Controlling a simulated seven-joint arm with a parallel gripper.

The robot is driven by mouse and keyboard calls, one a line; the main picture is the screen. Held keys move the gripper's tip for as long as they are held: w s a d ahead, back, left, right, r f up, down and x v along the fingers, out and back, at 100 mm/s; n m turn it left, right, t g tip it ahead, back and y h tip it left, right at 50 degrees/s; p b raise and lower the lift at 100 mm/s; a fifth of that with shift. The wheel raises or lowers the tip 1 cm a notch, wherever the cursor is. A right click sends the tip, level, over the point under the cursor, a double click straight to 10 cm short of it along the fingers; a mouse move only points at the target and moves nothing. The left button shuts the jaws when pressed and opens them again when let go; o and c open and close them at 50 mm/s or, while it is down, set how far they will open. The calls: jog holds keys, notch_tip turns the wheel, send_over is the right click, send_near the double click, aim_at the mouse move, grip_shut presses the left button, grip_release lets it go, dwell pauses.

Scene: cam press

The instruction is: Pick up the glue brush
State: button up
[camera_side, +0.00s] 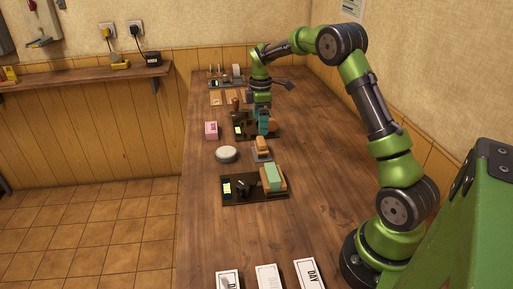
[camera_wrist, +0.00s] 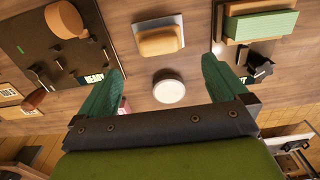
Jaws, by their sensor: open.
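I cannot make out a glue brush for certain in either view. My gripper (camera_side: 263,127) hangs over the middle of the table, near the middle black board. In the wrist view its two teal fingers (camera_wrist: 163,72) are wide apart with nothing held between them. A round pale tin (camera_wrist: 169,86) shows between the fingers, lower down on the table; it also shows in the side view (camera_side: 227,154). A brown handle-like piece (camera_wrist: 33,100) is by the black board at the left of the wrist view. I cannot tell whether it is a brush.
A tan block on a grey plate (camera_side: 262,148) stands beside the tin. A black board with a green block (camera_side: 272,177) is nearer the side camera. A pink box (camera_side: 211,130) is near the table's left edge. Cards (camera_side: 267,277) lie in front. The table's right side is mostly bare.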

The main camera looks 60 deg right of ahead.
aim_at(261, 139)
notch_tip(261, 139, down, 9)
jog(key=shift+s+d+r, duration=0.1)
jog(key=shift+d, duration=0.05)
dwell(0.4)
jog(key=shift+c, duration=0.3)
jog(key=c, duration=1)
